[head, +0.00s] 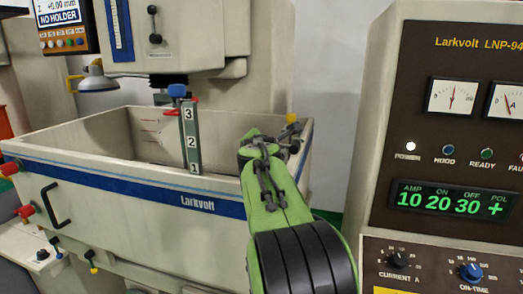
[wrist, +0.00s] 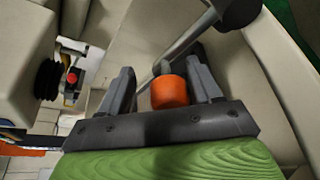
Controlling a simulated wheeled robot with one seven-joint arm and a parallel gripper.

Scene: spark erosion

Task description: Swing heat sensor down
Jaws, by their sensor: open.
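An orange cylinder (wrist: 168,91) on a grey rod (wrist: 185,38) shows in the wrist view, and looks like the heat sensor's end. The rod slants up to the right to a dark round end (wrist: 238,12). My gripper (wrist: 161,68) is open, with one finger on each side of the orange cylinder. I cannot tell whether either finger touches it. In the head view my gripper (head: 278,143) is at the right end of the tank, beside a yellow knob (head: 291,118). My arm and gripper hide the sensor there.
The work tank (head: 120,205) has a blue-striped front wall, and a numbered level scale (head: 190,138) stands at it. The machine head (head: 180,35) hangs above. A lamp (head: 94,80) is at the left. The control cabinet (head: 450,130) stands close at the right.

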